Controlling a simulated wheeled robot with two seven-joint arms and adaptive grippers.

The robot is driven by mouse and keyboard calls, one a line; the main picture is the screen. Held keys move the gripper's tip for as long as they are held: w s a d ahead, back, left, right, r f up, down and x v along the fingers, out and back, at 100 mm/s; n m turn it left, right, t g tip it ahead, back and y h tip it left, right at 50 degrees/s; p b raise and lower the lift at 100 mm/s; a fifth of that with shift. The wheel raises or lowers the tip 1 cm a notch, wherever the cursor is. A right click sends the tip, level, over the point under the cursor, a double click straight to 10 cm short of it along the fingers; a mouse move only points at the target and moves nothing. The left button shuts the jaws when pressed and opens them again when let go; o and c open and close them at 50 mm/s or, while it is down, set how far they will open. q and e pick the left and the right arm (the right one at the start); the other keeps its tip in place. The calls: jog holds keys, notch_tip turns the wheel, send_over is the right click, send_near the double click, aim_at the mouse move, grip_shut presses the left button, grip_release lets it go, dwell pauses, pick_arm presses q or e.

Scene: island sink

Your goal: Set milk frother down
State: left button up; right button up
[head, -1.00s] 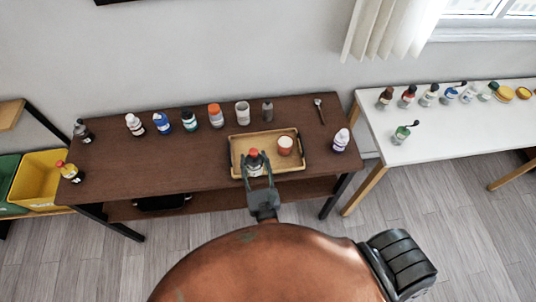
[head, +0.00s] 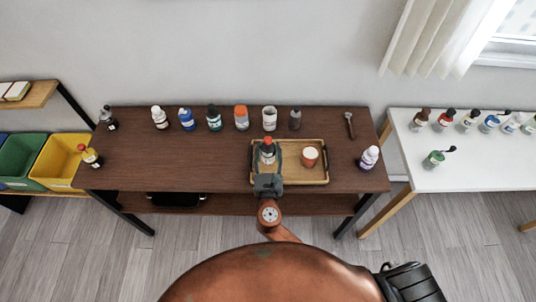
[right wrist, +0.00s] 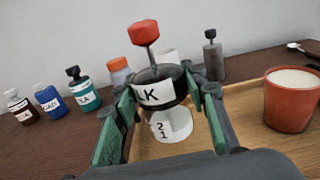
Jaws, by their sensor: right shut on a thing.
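The milk frother, a jar with a black and white labelled body and a red-topped stem, stands roughly upright in my right gripper (head: 268,158) at the left part of the wooden tray (head: 318,182). It also shows in the right wrist view (right wrist: 160,95), with a green-padded finger (right wrist: 108,138) on each side. The right gripper is shut on it. I cannot tell whether its base touches the tray. A terracotta cup (head: 310,157) with pale contents stands on the tray's right half, apart from the frother. My left gripper is not in view.
Several bottles, including a blue one (head: 186,119) and an orange-capped one (head: 241,118), line the back of the dark table (head: 200,165). The table's middle left is clear. A white table (head: 480,165) stands at the right.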

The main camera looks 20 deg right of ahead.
jog(key=shift+w+d+f, duration=0.1)
jog(key=shift+w+f, duration=0.2)
jog(key=shift+f, duration=0.05)
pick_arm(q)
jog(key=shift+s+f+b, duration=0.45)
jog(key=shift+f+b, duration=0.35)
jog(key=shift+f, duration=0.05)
pick_arm(e)
jog(key=shift+w+d+f, duration=0.1)
jog(key=shift+w+f, duration=0.05)
jog(key=shift+f, duration=0.75)
jog(key=shift+w+d+f, duration=0.1)
jog(key=shift+f, duration=0.8)
jog(key=shift+f, duration=0.2)
jog(key=o, duration=1.2)
jog(key=shift+r, duration=0.2)
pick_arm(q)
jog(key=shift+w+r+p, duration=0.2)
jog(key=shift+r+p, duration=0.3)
pick_arm(e)
jog(key=v, duration=1.2)
jog(key=shift+a, duration=0.1)
